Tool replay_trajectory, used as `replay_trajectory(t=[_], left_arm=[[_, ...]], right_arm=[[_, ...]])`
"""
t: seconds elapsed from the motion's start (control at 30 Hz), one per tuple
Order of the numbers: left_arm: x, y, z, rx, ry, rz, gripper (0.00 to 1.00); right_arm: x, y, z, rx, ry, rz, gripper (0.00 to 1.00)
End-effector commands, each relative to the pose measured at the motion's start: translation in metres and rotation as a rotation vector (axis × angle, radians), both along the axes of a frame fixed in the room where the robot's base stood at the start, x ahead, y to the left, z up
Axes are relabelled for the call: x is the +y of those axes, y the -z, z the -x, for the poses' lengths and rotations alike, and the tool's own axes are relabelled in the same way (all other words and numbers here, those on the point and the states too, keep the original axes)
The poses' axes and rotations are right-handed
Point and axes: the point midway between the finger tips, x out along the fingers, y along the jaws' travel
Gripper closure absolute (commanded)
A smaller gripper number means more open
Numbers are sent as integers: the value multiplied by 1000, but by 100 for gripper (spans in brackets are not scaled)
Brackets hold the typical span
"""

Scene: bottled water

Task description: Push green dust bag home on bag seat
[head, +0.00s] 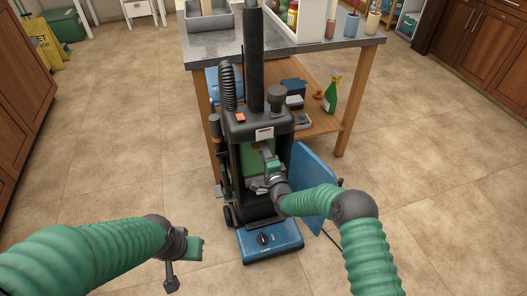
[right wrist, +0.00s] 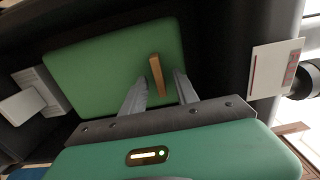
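The green dust bag (head: 249,158) is inside the open, dark front compartment of an upright vacuum cleaner (head: 258,125). In the right wrist view the bag (right wrist: 100,75) is a flat green block with a tan tab (right wrist: 157,75) standing out from its face. My right gripper (head: 264,152) reaches into the compartment. Its two fingers (right wrist: 160,92) are spread in front of the bag, with the tab between them and gaps on both sides. The bag seat is not clearly visible. My left gripper (head: 176,268) is low at the left, away from the vacuum; its finger gap is unclear.
A blue panel (head: 314,168) stands at the vacuum's right side. Behind is a workbench (head: 350,42) with a lower shelf holding a green spray bottle (head: 331,92). A pale block (right wrist: 30,95) and a white label (right wrist: 274,69) flank the bag.

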Motion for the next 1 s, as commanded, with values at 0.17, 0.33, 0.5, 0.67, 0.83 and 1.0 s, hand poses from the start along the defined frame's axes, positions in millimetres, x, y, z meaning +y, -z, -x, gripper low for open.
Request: replay_trajectory(t=[0.17,0.33,0.5,0.67,0.83,1.0], left_arm=[[0,-5,0,0,0,0,68],[0,-24,0,0,0,0,68],[0,-44,0,0,0,0,68],[0,-56,0,0,0,0,68],[0,-62,0,0,0,0,68],[0,-62,0,0,0,0,68]], right_arm=[[-2,0,6,4,-1,0,64],[-13,-4,39,7,0,1,64],[-29,-4,87,7,0,0,64],[-42,-1,129,7,0,0,64],[-51,1,154,4,0,0,64],[-53,2,160,2,1,1,64]])
